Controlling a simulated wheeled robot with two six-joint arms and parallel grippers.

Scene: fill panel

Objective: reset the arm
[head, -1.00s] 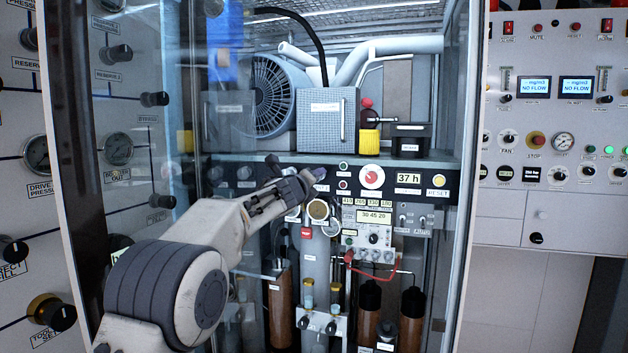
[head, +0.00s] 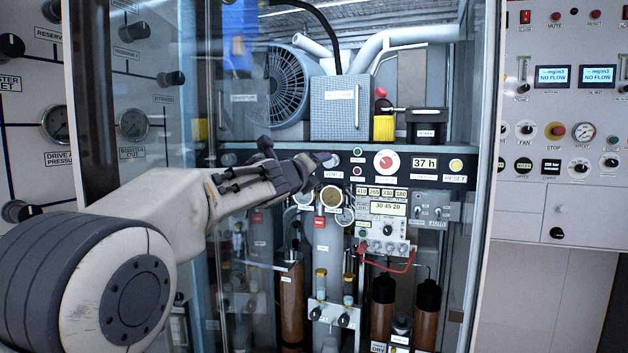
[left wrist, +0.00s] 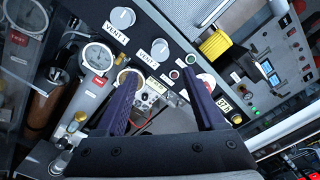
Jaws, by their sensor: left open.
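My left gripper (head: 308,170) is in front of the black control strip (head: 440,179) of the fill panel, close to a grey knob labelled VENT. In the left wrist view my left gripper (left wrist: 165,98) shows its two dark fingers spread apart with nothing between them. Past the fingers are the gauges, a small display and two VENT knobs (left wrist: 122,18). The strip also carries a red and white round button (head: 384,163), a 37 h display (head: 425,163) and a yellow RESET button (head: 456,165). My right gripper is in neither view.
The open cabinet holds a fan (head: 287,85), a grey box (head: 340,108) and a yellow-based part (head: 383,128) on its shelf. Brown cylinders (head: 427,315) and a red hose (head: 390,265) hang below. A glass pane and gauge panel stand left; a white control panel (head: 575,215) stands right.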

